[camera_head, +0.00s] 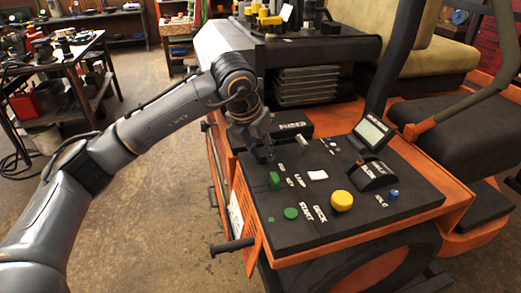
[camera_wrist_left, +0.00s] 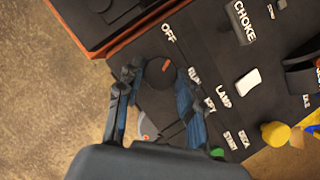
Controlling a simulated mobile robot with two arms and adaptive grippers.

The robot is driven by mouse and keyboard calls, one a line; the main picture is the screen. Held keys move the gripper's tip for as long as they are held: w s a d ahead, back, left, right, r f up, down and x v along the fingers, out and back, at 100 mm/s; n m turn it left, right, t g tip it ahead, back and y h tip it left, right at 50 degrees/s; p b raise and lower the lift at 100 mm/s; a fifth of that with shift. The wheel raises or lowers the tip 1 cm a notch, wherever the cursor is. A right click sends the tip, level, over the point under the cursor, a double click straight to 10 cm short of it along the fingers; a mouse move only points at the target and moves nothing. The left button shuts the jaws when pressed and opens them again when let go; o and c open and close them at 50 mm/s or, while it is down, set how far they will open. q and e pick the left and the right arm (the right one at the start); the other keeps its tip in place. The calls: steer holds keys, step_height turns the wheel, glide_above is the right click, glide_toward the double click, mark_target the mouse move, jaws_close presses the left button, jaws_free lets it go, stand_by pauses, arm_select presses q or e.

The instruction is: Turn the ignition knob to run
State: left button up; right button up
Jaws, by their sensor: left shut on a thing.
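The ignition knob (camera_wrist_left: 160,76) is a dark round knob with a small orange mark, seen in the left wrist view. It sits on the black control panel (camera_head: 385,214) between the printed words OFF and RUN. The orange mark is near its upper edge, on the side of OFF. My left gripper (camera_wrist_left: 155,84) has its fingers on both sides of the knob and is shut on it. In the head view my left gripper (camera_head: 262,153) reaches down to the panel's far left corner and hides the knob. My right gripper is not in view.
A choke lever (camera_head: 302,145), a throttle (camera_head: 376,174) and a small display (camera_head: 373,132) stand farther back. Open floor lies left.

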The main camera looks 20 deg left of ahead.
arm_select(q)
steer(key=shift+w+a+f+m+h+b, duration=0.1)
steer(key=shift+m+h+b, duration=0.3)
steer(key=shift+m+b, duration=0.55)
steer(key=m+h, duration=0.1)
steer(key=m, duration=0.2)
steer(key=shift+a+g+b, duration=0.1)
steer(key=shift+g+b, duration=0.2)
steer(key=m, duration=0.2)
steer(key=shift+w+m+g+h, duration=0.1)
steer(key=shift+m+g+h, duration=0.2)
steer(key=shift+m+g, duration=0.1)
steer(key=shift+w+a+m+g+h, duration=0.1)
steer(key=shift+m+g+h, duration=0.35)
steer(key=shift+m, duration=1.2)
steer(key=shift+g+p, duration=0.25)
steer(key=shift+p, duration=0.05)
steer(key=o, duration=1.2)
steer(key=shift+c, duration=0.2)
steer(key=v, duration=1.2)
